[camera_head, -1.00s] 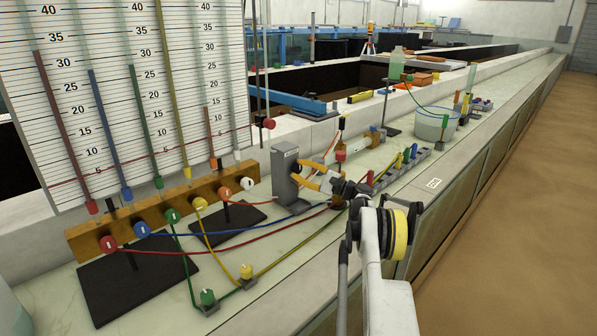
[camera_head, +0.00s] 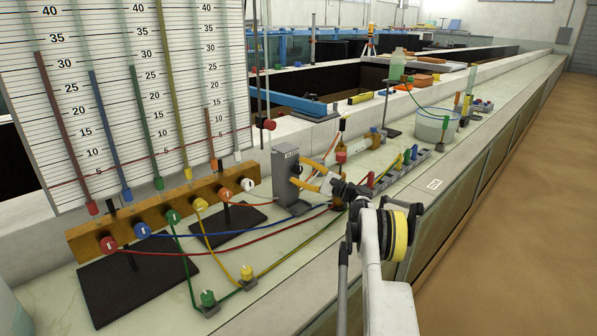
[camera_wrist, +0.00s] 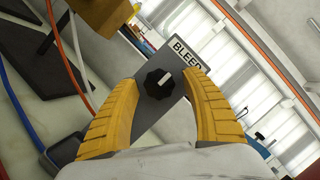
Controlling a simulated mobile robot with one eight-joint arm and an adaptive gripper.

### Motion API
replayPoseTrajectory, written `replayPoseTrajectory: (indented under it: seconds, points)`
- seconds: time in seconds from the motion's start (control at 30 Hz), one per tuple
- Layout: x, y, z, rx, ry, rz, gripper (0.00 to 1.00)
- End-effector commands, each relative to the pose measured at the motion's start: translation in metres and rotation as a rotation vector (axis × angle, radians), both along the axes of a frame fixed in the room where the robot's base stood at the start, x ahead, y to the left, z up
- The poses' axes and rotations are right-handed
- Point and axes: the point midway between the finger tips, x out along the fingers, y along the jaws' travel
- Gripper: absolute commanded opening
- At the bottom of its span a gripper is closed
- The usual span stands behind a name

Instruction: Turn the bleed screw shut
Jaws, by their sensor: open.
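The bleed screw (camera_wrist: 159,86) is a black scalloped knob with a white pointer mark, on the face of a grey post below a "BLEED" label (camera_wrist: 187,53). The mark slants toward the upper right in the wrist view. The grey post (camera_head: 286,180) stands on the bench in the head view, where the knob is hard to make out. My gripper (camera_head: 304,171) has yellow fingers at the post's right side. In the wrist view my gripper (camera_wrist: 158,108) is open, with one finger on each side of the knob and visible gaps between; nothing is held.
A wooden manifold (camera_head: 165,211) with several coloured valve knobs stands left of the post. Coloured tubes (camera_head: 235,246) run across the bench beside it. A row of coloured fittings (camera_head: 390,168) and a bucket (camera_head: 436,124) lie farther along the bench.

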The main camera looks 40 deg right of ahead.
Motion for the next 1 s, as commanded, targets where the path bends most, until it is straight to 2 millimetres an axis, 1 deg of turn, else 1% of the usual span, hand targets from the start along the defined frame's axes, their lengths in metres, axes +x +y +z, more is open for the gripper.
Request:
replayPoseTrajectory:
  seconds: [0.07,0.17,0.27,0.4,0.5,0.6,0.73,1.0]
  points:
    - [-0.004,-0.002,-0.001,0.0,0.001,-0.001,0.55]
    - [-0.015,-0.008,-0.004,-0.001,0.0,-0.002,0.55]
    - [-0.034,-0.016,-0.008,0.0,0.001,-0.003,0.55]
    - [-0.063,-0.028,-0.015,-0.001,0.001,-0.003,0.55]
    - [-0.081,-0.036,-0.019,-0.001,0.0,-0.002,0.55]
    - [-0.094,-0.041,-0.023,-0.001,0.0,-0.002,0.55]
    - [-0.105,-0.045,-0.025,0.0,0.0,0.0,0.55]
    - [-0.107,-0.046,-0.026,0.0,0.0,0.0,0.55]
